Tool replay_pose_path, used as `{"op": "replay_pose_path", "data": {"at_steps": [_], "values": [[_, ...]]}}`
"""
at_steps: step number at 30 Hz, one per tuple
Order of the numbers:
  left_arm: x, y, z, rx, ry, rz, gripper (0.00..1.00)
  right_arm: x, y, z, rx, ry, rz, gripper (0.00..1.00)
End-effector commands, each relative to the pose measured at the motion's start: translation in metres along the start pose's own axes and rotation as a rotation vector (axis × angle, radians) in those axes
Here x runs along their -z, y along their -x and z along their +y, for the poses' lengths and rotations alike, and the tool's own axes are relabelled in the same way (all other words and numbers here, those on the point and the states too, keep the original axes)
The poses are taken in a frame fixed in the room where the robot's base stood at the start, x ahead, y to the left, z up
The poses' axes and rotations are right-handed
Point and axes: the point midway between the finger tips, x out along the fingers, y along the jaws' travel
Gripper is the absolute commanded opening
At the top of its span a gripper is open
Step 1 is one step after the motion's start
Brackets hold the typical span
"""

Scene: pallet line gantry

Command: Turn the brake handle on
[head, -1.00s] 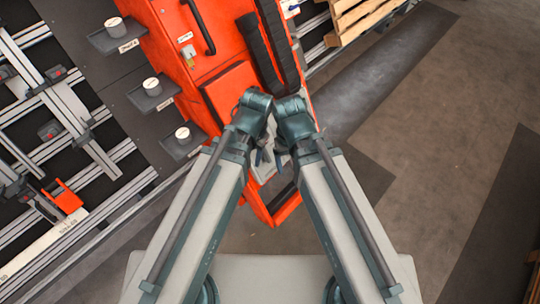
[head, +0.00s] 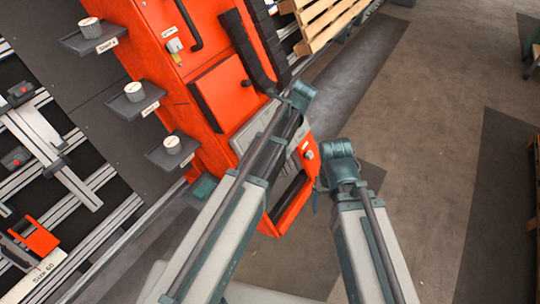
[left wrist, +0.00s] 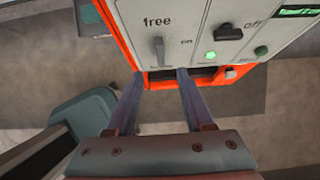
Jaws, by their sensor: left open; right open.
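The brake handle (left wrist: 158,50) is a small grey lever on the light panel (left wrist: 190,20) of the orange machine. In the left wrist view it stands roughly upright under the word "free", with "on" to its right. My left gripper (left wrist: 159,74) is open and empty, its two fingers pointing at the panel's lower edge. The handle shows just beyond and between the fingertips, apart from them as far as I can tell. In the head view my left arm hides the left gripper and the handle. My right gripper (head: 317,192) is open, partly hidden, beside the machine's lower right edge.
The orange machine (head: 150,50) stands beside small shelves with white cups (head: 134,91). Open floor (head: 430,130) lies to the right.

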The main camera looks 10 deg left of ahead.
Motion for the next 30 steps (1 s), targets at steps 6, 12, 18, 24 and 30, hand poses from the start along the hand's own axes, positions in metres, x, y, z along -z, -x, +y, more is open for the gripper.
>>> {"op": "replay_pose_path", "data": {"at_steps": [6,12,18,24,30], "values": [[0.0,-0.004,0.0,0.0,0.001,0.0,0.53,0.0,-0.004,0.0,0.0,0.0,0.0,0.85],[0.002,-0.021,0.0,0.0,0.003,0.0,0.53,0.001,-0.019,-0.002,0.0,0.0,0.0,0.85],[0.002,-0.048,0.0,0.0,0.004,0.0,0.53,0.003,-0.045,-0.004,0.0,0.0,0.0,0.85],[0.003,-0.078,0.0,0.0,0.004,0.001,0.53,0.004,-0.073,-0.007,0.0,0.001,0.0,0.85],[0.003,-0.108,0.0,-0.001,0.004,0.001,0.53,0.006,-0.101,-0.01,0.0,0.001,0.0,0.85]]}}
